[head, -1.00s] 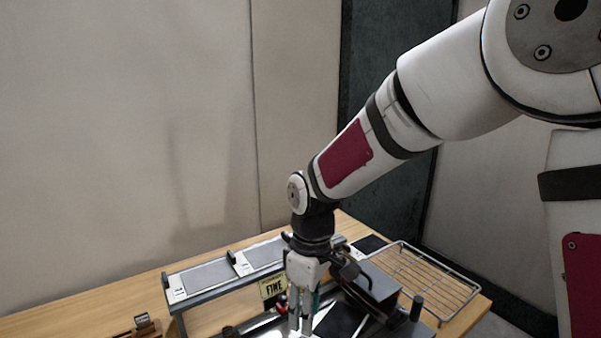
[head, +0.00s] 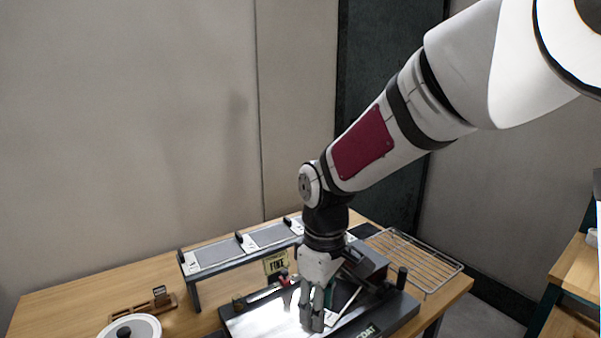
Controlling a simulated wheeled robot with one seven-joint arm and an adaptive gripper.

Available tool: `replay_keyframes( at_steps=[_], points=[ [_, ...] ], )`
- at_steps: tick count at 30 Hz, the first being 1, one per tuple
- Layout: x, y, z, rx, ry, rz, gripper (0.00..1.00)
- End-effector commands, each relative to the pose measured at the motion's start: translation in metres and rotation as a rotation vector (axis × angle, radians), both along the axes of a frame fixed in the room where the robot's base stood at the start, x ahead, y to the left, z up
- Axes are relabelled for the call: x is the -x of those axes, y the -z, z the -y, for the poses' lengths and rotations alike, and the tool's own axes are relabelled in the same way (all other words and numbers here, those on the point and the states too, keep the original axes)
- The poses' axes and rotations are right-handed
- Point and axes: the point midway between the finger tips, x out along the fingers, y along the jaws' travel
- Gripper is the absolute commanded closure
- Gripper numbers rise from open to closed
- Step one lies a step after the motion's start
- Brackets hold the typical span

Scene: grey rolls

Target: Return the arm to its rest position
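My arm reaches down from the upper right over a wooden table. My gripper (head: 313,318) points down over a dark flat machine (head: 385,318) with a shiny plate, and "COAT" shows on its front edge. The fingers look close together. I cannot tell whether they touch each other, hold something or rest on the plate. The wrist hides part of the machine behind it.
A raised rack (head: 214,253) with grey panels stands behind the machine, with a "FINE" label (head: 277,263) below it. A wire rack (head: 418,262) lies at right. A wooden holder (head: 143,307) and a round white lidded thing (head: 131,328) are at left. Another wooden surface (head: 577,268) is at far right.

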Motion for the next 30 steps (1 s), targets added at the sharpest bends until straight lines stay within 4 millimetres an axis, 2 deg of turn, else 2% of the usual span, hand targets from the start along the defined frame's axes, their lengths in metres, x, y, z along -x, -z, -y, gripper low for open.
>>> replay_keyframes(
  at_steps=[8, 14, 18, 22, 30],
  points=[
    [0.017, -0.033, 0.032, 0.022, 0.133, 0.062, 0.64],
    [0.045, -0.068, 0.067, 0.029, 0.301, 0.136, 0.64],
    [0.078, -0.092, 0.097, 0.016, 0.466, 0.199, 0.64],
    [0.110, -0.108, 0.120, -0.014, 0.619, 0.254, 0.64],
    [0.172, -0.118, 0.151, -0.110, 0.890, 0.336, 0.64]
  ],
)
